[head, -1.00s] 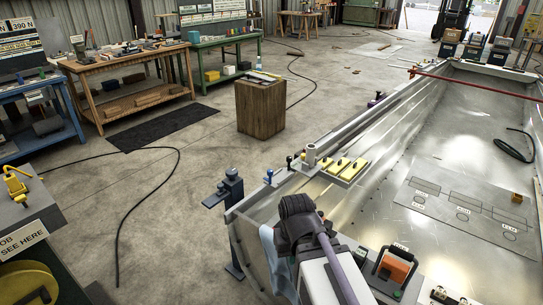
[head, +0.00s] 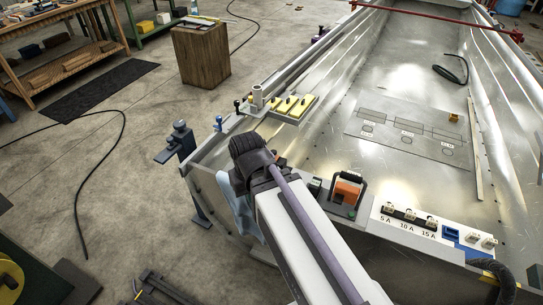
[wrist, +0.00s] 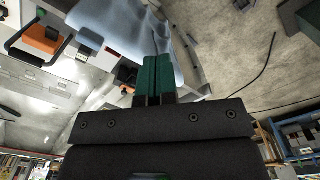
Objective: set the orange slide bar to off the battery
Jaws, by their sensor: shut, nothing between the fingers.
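An orange block (head: 347,191) with a black loop handle sits on the plate across the near end of the hull. It also shows in the wrist view (wrist: 42,40) at upper left. I cannot tell for sure that this is the slide bar, nor its setting. A smaller orange patch (wrist: 127,90) shows just left of my fingers in the wrist view, partly hidden. My gripper (wrist: 152,60) has teal fingers that are together and empty, apart from the orange block. In the head view my wrist and arm hide the fingers, left of the block.
A pale blue cloth-like shape (head: 240,205) hangs beside my wrist. A white panel (head: 430,225) marked 5 A, 10 A and 15 A lies right of the orange block. Yellow blocks (head: 293,107) stand on the left hull edge. The hull floor beyond has open room.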

